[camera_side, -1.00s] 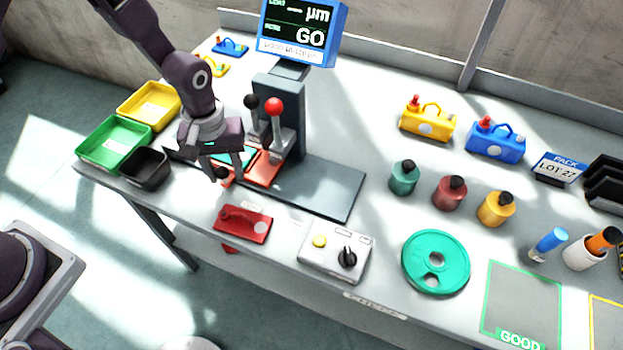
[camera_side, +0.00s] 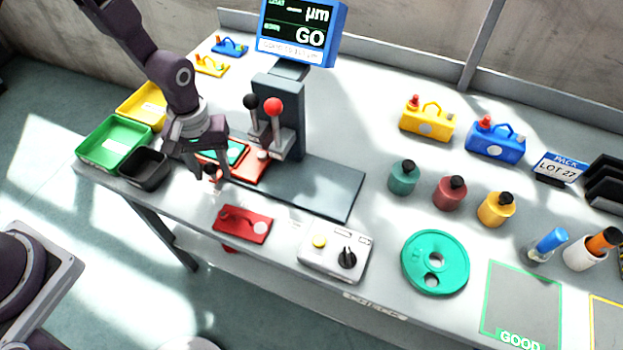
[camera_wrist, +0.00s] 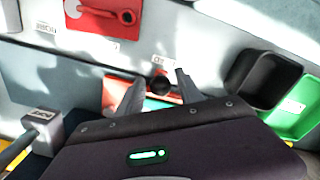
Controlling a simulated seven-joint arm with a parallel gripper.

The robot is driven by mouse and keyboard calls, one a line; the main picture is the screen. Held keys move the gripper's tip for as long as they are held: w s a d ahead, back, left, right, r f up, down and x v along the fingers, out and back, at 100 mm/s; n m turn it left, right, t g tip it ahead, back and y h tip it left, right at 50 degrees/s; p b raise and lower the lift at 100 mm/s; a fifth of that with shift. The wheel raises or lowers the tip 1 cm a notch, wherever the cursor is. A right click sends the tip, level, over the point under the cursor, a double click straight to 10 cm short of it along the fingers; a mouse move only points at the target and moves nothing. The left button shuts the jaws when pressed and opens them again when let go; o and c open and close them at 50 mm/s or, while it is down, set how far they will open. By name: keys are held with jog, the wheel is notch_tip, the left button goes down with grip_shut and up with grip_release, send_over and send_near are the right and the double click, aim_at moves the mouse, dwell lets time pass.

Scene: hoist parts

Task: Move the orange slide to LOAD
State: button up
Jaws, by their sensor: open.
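The orange slide (camera_side: 249,171) lies on the dark grey base of the gauge stand, with a teal piece (camera_side: 236,152) on it. Its black knob (camera_side: 213,171) sticks out at the front left. In the wrist view, the knob (camera_wrist: 160,83) shows between the fingertips, and part of the orange slide (camera_wrist: 113,94) shows beside them. My gripper (camera_side: 212,174) is open, its fingers pointing down on either side of the knob; I cannot tell if either touches it. In the wrist view, a white label (camera_wrist: 163,62), partly readable, lies just beyond the knob.
The stand (camera_side: 284,105) carries red-knobbed and black-knobbed levers behind the slide. A black bin (camera_side: 145,168) and green bin (camera_side: 113,143) stand close left of my gripper. A red plate with a handle (camera_side: 242,224) and a control box (camera_side: 335,251) lie in front. The base's right part is clear.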

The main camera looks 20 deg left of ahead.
notch_tip(320, 180, up, 9)
jog(key=shift+r, duration=0.1)
dwell(0.3)
jog(key=s+a+r+m+t, duration=0.1)
jog(key=s+r, duration=0.3)
jog(key=r, duration=0.5)
jog(key=s+a+r+m+t, duration=0.15)
jog(key=s+r, duration=0.25)
jog(key=r, duration=0.5)
jog(key=s+a+r+m+t, duration=0.1)
jog(key=s+r+m+t, duration=0.1)
jog(key=s, duration=1)
jog(key=shift+r+m+t, duration=0.35)
jog(key=shift+m+t, duration=0.2)
jog(key=shift+m, duration=0.2)
